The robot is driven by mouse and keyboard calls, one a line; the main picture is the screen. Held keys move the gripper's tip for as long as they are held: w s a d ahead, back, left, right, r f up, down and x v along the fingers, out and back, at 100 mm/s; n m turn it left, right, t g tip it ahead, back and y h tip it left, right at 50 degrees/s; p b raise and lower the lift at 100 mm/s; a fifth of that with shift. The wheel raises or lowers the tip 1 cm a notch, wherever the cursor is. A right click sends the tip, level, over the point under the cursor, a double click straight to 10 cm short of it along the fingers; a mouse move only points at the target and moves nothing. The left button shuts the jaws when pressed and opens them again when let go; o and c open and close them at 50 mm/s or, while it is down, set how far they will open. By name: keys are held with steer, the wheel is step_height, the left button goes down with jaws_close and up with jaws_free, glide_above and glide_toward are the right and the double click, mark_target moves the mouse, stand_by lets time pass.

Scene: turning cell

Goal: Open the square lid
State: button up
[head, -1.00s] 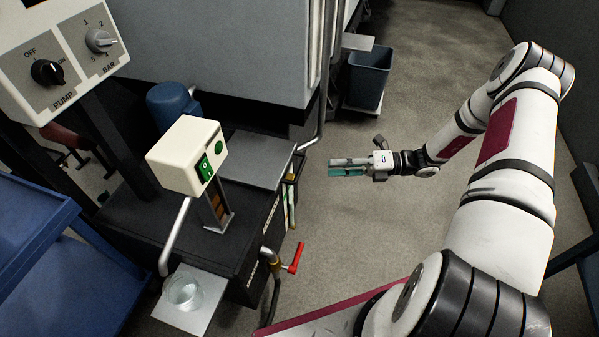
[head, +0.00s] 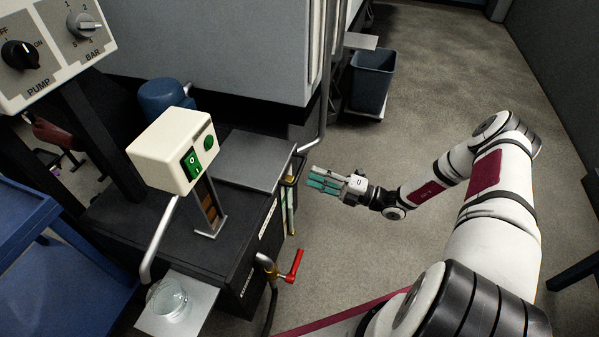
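The square lid (head: 251,159) is a flat grey metal plate on top of the low black tank, in the middle of the head view. It lies flat and looks closed. My gripper (head: 316,180) is to the right of the lid and apart from it, over the floor beside the tank. Its fingers with teal pads point left toward the tank. They look spread, with nothing between them.
A white switch box (head: 172,150) stands on a post left of the lid. A red-handled valve (head: 292,266) sticks out at the tank's front right. A glass jar (head: 169,301) sits on a small plate.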

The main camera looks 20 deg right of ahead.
mark_target(299, 169)
steer(key=shift+b+x, duration=0.55)
steer(key=shift+x, duration=2.4)
jaws_close()
